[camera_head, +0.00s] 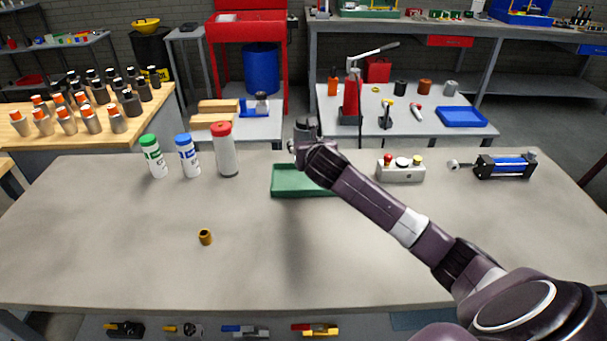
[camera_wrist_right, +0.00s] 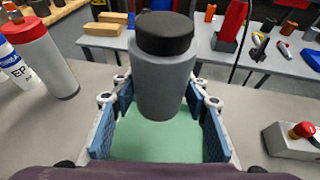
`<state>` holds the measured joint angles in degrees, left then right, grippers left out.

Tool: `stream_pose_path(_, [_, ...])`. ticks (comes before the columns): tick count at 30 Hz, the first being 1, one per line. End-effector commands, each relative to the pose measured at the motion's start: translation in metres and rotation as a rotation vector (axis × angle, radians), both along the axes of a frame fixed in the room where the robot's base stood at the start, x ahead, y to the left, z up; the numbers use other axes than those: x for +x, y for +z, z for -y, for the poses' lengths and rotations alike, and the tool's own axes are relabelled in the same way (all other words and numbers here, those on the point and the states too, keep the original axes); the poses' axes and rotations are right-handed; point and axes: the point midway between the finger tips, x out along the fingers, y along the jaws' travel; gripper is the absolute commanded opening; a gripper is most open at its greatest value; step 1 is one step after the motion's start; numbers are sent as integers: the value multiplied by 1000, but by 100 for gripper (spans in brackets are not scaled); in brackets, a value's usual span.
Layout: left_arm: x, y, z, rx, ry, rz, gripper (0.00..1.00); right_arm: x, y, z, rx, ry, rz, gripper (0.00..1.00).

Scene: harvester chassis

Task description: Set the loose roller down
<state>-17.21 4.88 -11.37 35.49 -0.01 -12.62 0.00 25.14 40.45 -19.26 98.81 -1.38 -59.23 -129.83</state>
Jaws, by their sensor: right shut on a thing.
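My right gripper (camera_head: 305,140) is shut on a grey cylinder with a black cap (camera_wrist_right: 160,75). The cylinder is upright between the two blue-padded fingers in the right wrist view, and in the head view the gripper largely hides it. The gripper is above the back of a green tray (camera_head: 290,189), whose green floor also shows below the cylinder in the wrist view (camera_wrist_right: 155,146). A small brass-coloured hollow roller-like piece (camera_head: 205,237) stands alone on the grey table (camera_head: 130,265), left of the tray and nearer to me. My left gripper is not in view.
Bottles with green (camera_head: 153,158), blue (camera_head: 188,157) and red (camera_head: 225,150) caps stand left of the tray. A button box (camera_head: 401,170) and a blue-black cylinder unit (camera_head: 504,166) stand to the right. The table's front left is mostly clear.

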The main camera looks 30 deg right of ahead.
Motion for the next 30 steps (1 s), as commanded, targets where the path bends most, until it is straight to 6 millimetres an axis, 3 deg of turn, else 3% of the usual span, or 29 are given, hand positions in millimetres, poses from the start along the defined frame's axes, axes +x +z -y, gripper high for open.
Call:
stream_pose_path(6, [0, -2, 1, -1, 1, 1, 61, 0, -46, -1, 2, 1, 4, 0])
stream_pose_path(13, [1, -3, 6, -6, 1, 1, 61, 1, -63, 0, 1, 1, 8, 0])
stream_pose_path(19, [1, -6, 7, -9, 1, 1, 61, 1, -93, 0, 1, 0, 5, 0])
stream_pose_path(30, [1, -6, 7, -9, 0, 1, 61, 1, -102, 0, -2, 2, 7, 0])
